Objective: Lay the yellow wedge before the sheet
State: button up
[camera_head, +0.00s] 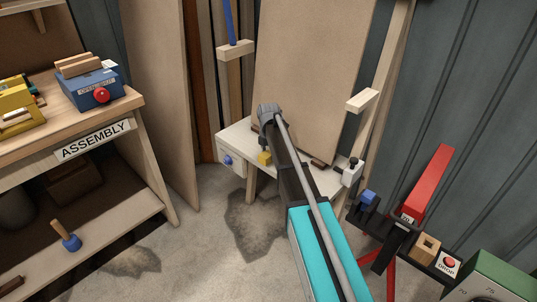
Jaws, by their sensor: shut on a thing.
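The sheet (312,70) is a large tan board standing almost upright at the back of a small pale table (235,136). My arm reaches from the lower right to the table and hides part of its top and of the sheet's lower edge. My gripper (264,149) points down over the table's front left part, in front of the sheet. It is shut on the small yellow wedge (264,158). The wedge is at or just above the tabletop; I cannot tell whether it touches.
A blue knob (228,160) is on the table's left front, a black-topped clamp (353,165) at its right. A dark strip (322,165) lies by the sheet's foot. The assembly bench (140,98) stands left. A red lever (428,182) and drop button (449,263) are right.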

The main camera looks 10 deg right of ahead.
aim_at(269, 155)
jog(key=o, duration=1.3)
jog(key=shift+c, duration=0.2)
jog(key=shift+r, duration=0.1)
notch_tip(269, 155, up, 12)
jog(key=p, duration=1.2)
jog(key=shift+s, duration=0.1)
jog(key=s+m, duration=2.5)
jog(key=s, duration=0.4)
